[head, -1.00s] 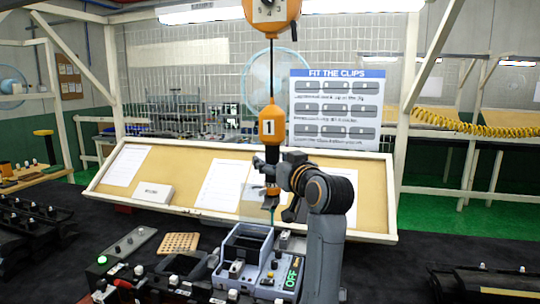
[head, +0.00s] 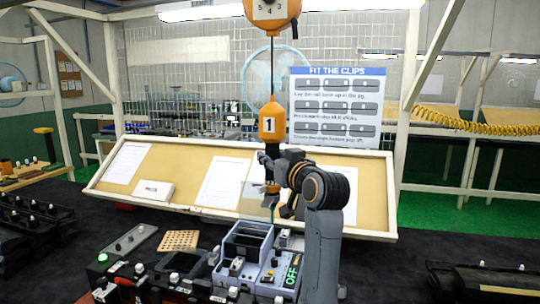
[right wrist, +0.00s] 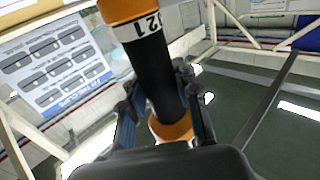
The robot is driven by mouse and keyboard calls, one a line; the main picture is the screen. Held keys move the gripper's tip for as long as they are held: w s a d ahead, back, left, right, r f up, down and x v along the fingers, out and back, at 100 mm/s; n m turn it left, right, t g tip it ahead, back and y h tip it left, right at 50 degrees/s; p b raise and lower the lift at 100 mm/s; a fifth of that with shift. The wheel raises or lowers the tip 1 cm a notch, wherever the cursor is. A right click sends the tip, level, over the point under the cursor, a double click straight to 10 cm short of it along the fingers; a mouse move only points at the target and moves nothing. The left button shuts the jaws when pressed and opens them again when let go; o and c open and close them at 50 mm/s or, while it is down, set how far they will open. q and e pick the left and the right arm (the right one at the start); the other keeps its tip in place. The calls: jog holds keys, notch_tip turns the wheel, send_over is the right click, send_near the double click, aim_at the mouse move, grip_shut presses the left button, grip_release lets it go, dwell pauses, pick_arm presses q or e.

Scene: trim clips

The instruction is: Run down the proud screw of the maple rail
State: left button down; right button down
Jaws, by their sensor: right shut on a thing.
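In the right wrist view the black barrel with orange ends (right wrist: 152,78) stands between the fingers (right wrist: 160,95). The thin bit (head: 271,212) points down above the grey tool box. No proud screw can be made out. My left gripper is not in view.
Several dark rails (head: 40,225) lie at left, and another (head: 485,280) at right. A tilted tan board (head: 170,165) stands behind. The dark mat right of my arm is mostly clear.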

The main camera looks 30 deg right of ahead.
jog(key=shift+a, duration=0.15)
jog(key=s+a+p, duration=0.2)
jog(key=a, duration=0.4)
notch_tip(320, 180, down, 20)
jog(key=b, duration=1.1)
jog(key=shift+a+f, duration=0.15)
jog(key=shift+a, duration=0.1)
jog(key=shift+a+f+b, duration=0.1)
jog(key=shift+f+b, duration=0.35)
jog(key=shift+f, duration=0.35)
dwell(1.0)
notch_tip(320, 180, up, 6)
jog(key=p, duration=0.7)
jog(key=shift+r, duration=0.35)
